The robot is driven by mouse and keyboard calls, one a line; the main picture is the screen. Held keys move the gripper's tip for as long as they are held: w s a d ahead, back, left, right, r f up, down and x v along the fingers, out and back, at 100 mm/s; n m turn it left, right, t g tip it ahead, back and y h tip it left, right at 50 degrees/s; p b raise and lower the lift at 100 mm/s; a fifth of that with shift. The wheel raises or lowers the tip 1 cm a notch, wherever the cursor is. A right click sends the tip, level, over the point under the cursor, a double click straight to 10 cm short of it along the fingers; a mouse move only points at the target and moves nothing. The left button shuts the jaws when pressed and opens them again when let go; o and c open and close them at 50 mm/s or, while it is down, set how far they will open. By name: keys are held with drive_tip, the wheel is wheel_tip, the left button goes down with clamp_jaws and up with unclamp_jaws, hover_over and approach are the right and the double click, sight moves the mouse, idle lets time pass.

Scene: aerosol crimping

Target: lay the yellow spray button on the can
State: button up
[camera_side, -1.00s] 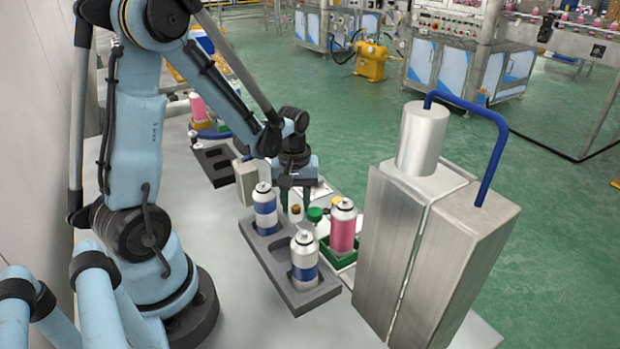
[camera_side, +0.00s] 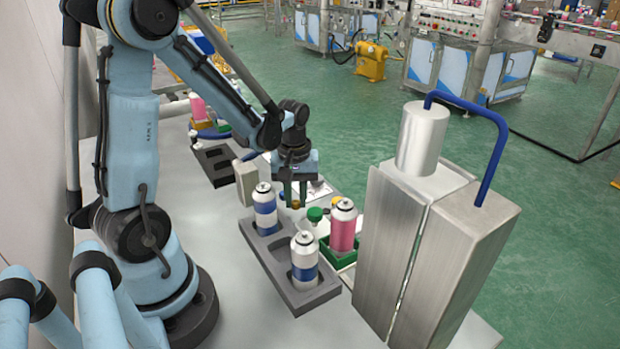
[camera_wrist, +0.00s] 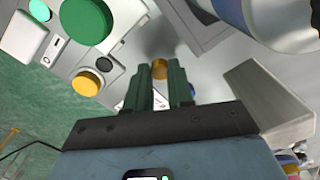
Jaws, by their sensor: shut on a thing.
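My gripper (camera_side: 294,200) points down behind the grey rack, with its green fingers shut on a small yellow spray button (camera_side: 295,204). In the wrist view the button (camera_wrist: 159,68) shows between the fingertips (camera_wrist: 160,75). A pink can (camera_side: 342,228) with a silver top stands upright in a green holder (camera_side: 338,257), to the right of my gripper and apart from it. Two blue-and-white cans stand upright in the grey rack: one (camera_side: 264,208) just left of and in front of my gripper, one (camera_side: 304,258) nearer the camera.
A green round cap (camera_side: 314,214) stands between my gripper and the pink can. The wrist view shows a yellow disc (camera_wrist: 88,82) and a green disc (camera_wrist: 86,20). A tall metal machine (camera_side: 410,235) rises at right. The grey rack (camera_side: 268,244) has an empty middle pocket.

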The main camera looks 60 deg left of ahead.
drive_tip(key=shift+r, duration=1.8)
drive_tip(key=w+d+r+m, duration=0.2)
drive_tip(key=d+r+m, duration=0.1)
drive_tip(key=d+r, duration=0.35)
wheel_tip(320, 180, up, 6)
drive_tip(key=r+m, duration=0.1)
drive_tip(key=m, duration=0.2)
hover_over(345, 203)
drive_tip(key=shift+w+a+f, duration=0.25)
drive_tip(key=shift+a, duration=0.2)
drive_tip(key=shift+s+d+r, duration=0.2)
drive_tip(key=shift+d+r, duration=0.05)
drive_tip(key=shift+d, duration=0.15)
drive_tip(key=shift+f, duration=1.5)
drive_tip(key=shift+f, duration=0.15)
drive_tip(key=o, duration=0.8)
